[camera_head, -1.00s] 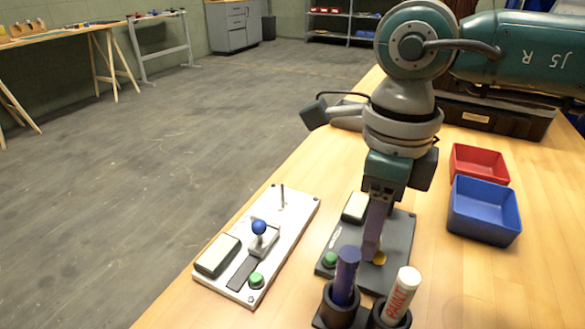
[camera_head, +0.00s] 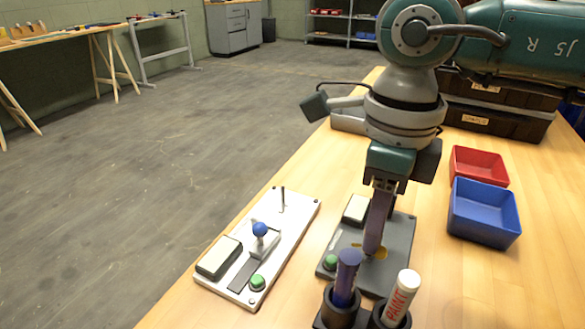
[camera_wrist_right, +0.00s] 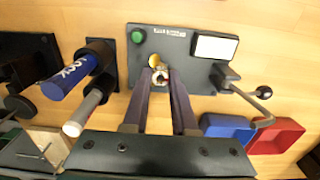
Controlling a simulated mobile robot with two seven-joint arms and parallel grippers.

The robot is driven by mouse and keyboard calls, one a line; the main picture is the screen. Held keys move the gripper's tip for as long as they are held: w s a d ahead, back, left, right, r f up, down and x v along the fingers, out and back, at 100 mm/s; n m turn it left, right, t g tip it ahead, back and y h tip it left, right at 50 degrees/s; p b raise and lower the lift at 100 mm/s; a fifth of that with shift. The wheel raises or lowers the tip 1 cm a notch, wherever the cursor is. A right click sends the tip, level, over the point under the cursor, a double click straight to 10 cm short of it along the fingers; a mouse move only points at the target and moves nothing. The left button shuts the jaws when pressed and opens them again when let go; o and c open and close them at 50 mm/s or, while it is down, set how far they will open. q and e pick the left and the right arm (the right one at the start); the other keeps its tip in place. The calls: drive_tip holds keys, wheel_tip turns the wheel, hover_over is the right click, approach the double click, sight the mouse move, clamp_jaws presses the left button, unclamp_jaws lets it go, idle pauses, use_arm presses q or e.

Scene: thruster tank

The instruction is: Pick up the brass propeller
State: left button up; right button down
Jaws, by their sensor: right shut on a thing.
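The brass propeller (camera_head: 383,252) shows as a small yellow piece at my right gripper's fingertips (camera_head: 373,249), above the dark grey board (camera_head: 398,232). My right gripper points down and is shut on the propeller. In the right wrist view, the brass propeller (camera_wrist_right: 153,61) shows between and just beyond the two fingertips (camera_wrist_right: 160,77). The fingers hide part of it. I cannot tell how far it is above the board. My left gripper is not in view.
A white board (camera_head: 293,225) with a blue-knobbed lever lies to the left. Blue (camera_head: 484,212) and red (camera_head: 479,164) bins stand to the right.

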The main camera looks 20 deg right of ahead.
wheel_tip(320, 180, up, 19)
drive_tip(key=p, duration=0.2)
drive_tip(key=shift+f, duration=0.2)
